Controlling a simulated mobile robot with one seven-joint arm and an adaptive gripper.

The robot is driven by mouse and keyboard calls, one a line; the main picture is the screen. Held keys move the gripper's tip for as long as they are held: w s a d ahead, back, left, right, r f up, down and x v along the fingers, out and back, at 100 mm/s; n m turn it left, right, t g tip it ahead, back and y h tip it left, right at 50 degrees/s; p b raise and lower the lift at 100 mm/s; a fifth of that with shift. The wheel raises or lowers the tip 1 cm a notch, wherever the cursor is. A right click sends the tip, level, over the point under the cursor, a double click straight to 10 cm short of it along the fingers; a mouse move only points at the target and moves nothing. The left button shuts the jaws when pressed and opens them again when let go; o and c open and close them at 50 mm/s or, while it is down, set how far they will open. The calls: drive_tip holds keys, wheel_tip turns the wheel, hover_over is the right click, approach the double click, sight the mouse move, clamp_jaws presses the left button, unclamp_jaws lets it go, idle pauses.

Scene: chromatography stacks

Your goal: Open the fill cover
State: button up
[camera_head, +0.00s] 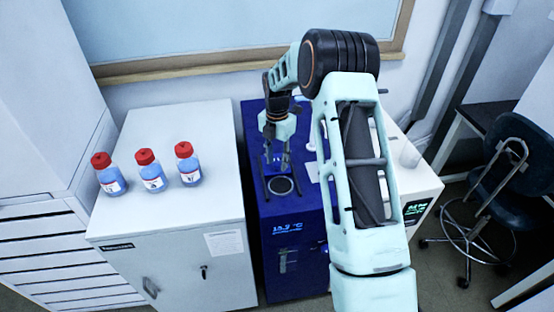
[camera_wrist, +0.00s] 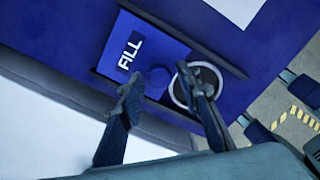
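The fill cover (camera_wrist: 140,50) is a blue plate marked FILL with a round blue knob (camera_wrist: 159,77), lying between two dark rails on top of the blue unit (camera_head: 292,225). Beside it is a round dark opening with a pale ring (camera_wrist: 205,74), also visible in the head view (camera_head: 280,185). The opening looks largely uncovered, with the plate to its left in the wrist view. My gripper (camera_wrist: 158,80) is open, its two fingers apart on either side of the knob. The right finger partly hides the opening. I cannot tell whether either finger touches the knob.
A white cabinet (camera_head: 180,240) stands left of the blue unit and carries three red-capped bottles (camera_head: 150,170). A white unit with a green display (camera_head: 415,208) stands to the right, partly hidden by my arm. A dark chair (camera_head: 510,165) stands farther right.

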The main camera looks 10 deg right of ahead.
sight(277, 163)
drive_tip(key=shift+o, duration=0.4)
wheel_tip(277, 163, up, 12)
idle(0.4)
